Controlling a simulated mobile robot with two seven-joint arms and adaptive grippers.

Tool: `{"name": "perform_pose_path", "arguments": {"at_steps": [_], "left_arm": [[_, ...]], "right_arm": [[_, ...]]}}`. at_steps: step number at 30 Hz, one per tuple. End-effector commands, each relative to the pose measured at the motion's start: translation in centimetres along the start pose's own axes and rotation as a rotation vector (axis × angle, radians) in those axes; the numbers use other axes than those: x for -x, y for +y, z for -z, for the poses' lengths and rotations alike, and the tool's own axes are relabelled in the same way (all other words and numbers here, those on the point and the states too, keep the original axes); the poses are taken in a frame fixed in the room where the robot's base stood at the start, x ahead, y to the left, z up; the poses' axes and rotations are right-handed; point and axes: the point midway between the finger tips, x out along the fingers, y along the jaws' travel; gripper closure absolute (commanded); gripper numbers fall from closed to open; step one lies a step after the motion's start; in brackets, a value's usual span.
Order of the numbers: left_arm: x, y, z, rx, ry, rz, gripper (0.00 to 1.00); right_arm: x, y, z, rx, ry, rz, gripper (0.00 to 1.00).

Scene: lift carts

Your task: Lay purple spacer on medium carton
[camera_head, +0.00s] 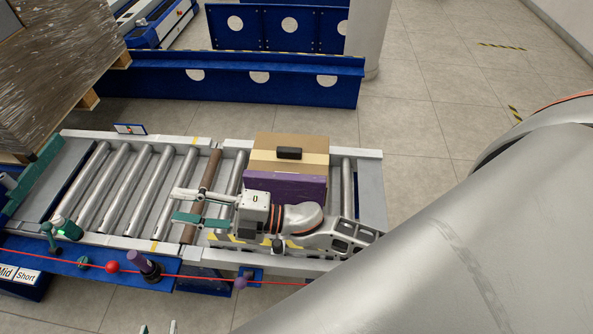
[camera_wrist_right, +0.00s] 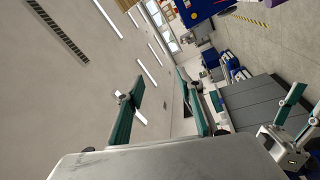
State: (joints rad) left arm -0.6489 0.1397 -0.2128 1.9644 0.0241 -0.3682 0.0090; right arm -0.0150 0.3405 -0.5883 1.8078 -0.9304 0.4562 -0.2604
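The brown carton (camera_head: 309,144) sits on the roller conveyor, with a small black block on its top. The purple spacer (camera_head: 285,186) is a flat slab at the carton's near side; its lower part is hidden by my right wrist, so I cannot tell what it rests on. My right gripper (camera_head: 188,207) is over the rollers, left of the spacer, its fingers apart and empty. Its spread teal fingers show in the right wrist view (camera_wrist_right: 162,105). My left gripper (camera_head: 158,328) shows only its fingertips at the bottom edge; in the right wrist view (camera_wrist_right: 300,110) its fingers are apart and empty.
Conveyor rollers (camera_head: 118,180) are bare on the left. A blue front rail (camera_head: 190,282) carries a purple cylinder (camera_head: 140,262), a red ball (camera_head: 112,267) and a red line. A wrapped load (camera_head: 60,70) stands at upper left. Blue barriers (camera_head: 235,85) stand behind.

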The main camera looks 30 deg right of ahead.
Motion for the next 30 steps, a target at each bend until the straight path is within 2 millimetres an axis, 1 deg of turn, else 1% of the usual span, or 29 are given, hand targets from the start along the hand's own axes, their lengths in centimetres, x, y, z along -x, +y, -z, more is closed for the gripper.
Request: {"name": "perform_pose_path", "arguments": {"at_steps": [1,2,3,5,6,7,8,9,12,15,18,19,21,30], "left_arm": [[0.0,0.0,0.0,0.000,-0.001,0.000,0.60],[0.0,0.0,-0.1,0.000,-0.001,0.000,0.60],[0.0,0.0,-0.1,0.000,-0.002,0.000,0.60],[0.0,0.0,-0.1,0.000,-0.003,0.000,0.60],[0.0,0.0,-0.2,0.000,-0.003,0.000,0.60],[0.0,0.0,-0.2,0.000,-0.004,0.000,0.60],[0.0,0.0,-0.2,0.000,-0.004,0.000,0.60],[0.0,0.0,-0.3,0.000,-0.005,-0.001,0.60],[0.0,0.0,-0.3,0.000,-0.005,-0.001,0.60],[0.0,0.0,-0.3,0.000,-0.005,-0.001,0.60],[0.0,0.0,-0.3,0.000,-0.005,-0.001,0.60],[0.0,0.0,-0.3,0.000,-0.005,0.000,0.60],[0.0,0.0,-0.3,0.000,-0.005,0.000,0.60],[0.0,0.0,-0.2,0.000,-0.002,0.000,0.60]], "right_arm": [[1.8,-0.8,-1.7,-0.129,-0.124,-0.029,0.63],[3.0,-1.3,-3.0,-0.205,-0.201,-0.044,0.63],[4.9,-2.2,-4.6,-0.308,-0.303,-0.062,0.63],[8.2,-4.2,-6.6,-0.463,-0.456,-0.081,0.63],[10.7,-5.8,-7.7,-0.565,-0.557,-0.089,0.63],[12.7,-7.2,-8.3,-0.640,-0.629,-0.093,0.63],[14.6,-8.5,-8.7,-0.710,-0.700,-0.096,0.63],[17.2,-10.3,-8.9,-0.798,-0.786,-0.097,0.63],[22.5,-14.1,-8.6,-0.976,-0.957,-0.095,0.63],[26.1,-16.6,-7.6,-1.091,-1.065,-0.088,0.63],[27.8,-17.8,-7.0,-1.150,-1.120,-0.085,0.63],[28.1,-18.0,-6.9,-1.160,-1.127,-0.085,0.63],[28.3,-18.2,-6.8,-1.168,-1.134,-0.084,0.63],[28.2,-18.2,-6.8,-1.165,-1.132,-0.082,0.63]]}}
